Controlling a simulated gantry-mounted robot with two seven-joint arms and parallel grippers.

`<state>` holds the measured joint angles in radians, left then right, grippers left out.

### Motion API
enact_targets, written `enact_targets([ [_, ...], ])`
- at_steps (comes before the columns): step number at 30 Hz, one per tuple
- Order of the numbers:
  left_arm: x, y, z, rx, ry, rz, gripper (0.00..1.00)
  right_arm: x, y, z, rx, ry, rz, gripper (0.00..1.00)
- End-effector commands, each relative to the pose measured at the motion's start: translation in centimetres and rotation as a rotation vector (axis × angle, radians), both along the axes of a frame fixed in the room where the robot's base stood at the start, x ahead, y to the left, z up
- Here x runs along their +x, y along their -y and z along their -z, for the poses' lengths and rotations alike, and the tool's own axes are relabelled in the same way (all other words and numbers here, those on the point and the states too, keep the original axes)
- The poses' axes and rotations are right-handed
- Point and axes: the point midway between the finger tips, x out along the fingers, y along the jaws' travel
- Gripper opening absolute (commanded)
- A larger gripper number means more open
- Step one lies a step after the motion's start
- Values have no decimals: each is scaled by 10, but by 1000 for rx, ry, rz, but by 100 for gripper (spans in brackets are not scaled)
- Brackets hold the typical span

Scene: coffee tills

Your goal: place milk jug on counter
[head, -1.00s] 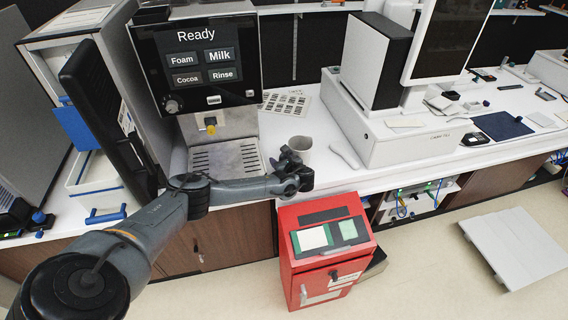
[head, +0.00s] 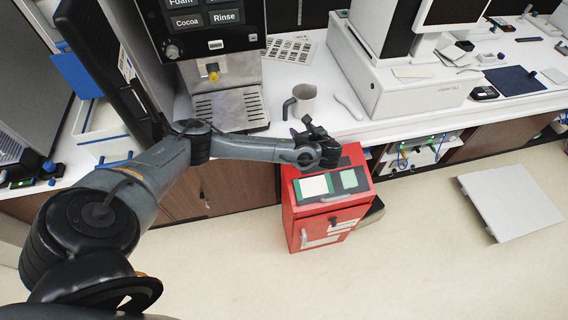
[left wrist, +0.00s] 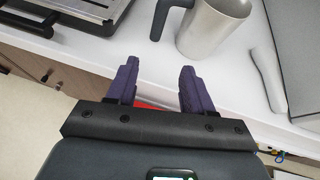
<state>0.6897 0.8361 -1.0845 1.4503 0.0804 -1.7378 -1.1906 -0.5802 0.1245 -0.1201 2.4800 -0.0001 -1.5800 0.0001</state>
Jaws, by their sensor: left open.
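The milk jug (head: 301,101) is a grey metal jug with a dark handle. It stands upright on the white counter (head: 345,125) near the front edge, right of the coffee machine's drip tray. The jug also shows at the top of the left wrist view (left wrist: 213,27), its dark handle to its left. My left gripper (head: 312,130) is in front of the jug, over the counter's front edge. In the left wrist view its two dark fingers (left wrist: 160,80) are apart with nothing between them, and the jug is beyond their tips. My right gripper is not in view.
The coffee machine (head: 205,45) with its drip tray (head: 232,108) stands left of the jug. A spoon-like white item (head: 348,104) lies to its right, beside the till base (head: 410,95). A red box (head: 325,220) stands on the floor below.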

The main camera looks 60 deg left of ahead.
Motion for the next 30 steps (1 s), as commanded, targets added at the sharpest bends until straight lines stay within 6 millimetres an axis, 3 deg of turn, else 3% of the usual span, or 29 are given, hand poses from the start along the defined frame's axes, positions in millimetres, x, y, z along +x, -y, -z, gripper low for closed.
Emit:
enact_targets([
  [4, -24, 89, 48, -213, 75, 36, 52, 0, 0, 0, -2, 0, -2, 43],
  [8, -67, 186, 81, -509, 191, -17, 52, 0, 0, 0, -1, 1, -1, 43],
  [9, -83, 213, 85, -605, 230, -56, 52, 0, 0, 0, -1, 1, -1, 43],
  [12, -123, 266, 86, -832, 329, -201, 52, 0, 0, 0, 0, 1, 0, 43],
  [15, -159, 298, 77, -1022, 434, -396, 52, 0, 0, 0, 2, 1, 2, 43],
  [19, -199, 309, 59, -1182, 571, -682, 52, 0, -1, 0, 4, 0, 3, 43],
  [24, -238, 295, 38, -1263, 731, -997, 52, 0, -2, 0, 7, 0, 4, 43],
  [30, -263, 278, 25, -1270, 845, -1191, 52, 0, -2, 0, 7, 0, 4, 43],
])
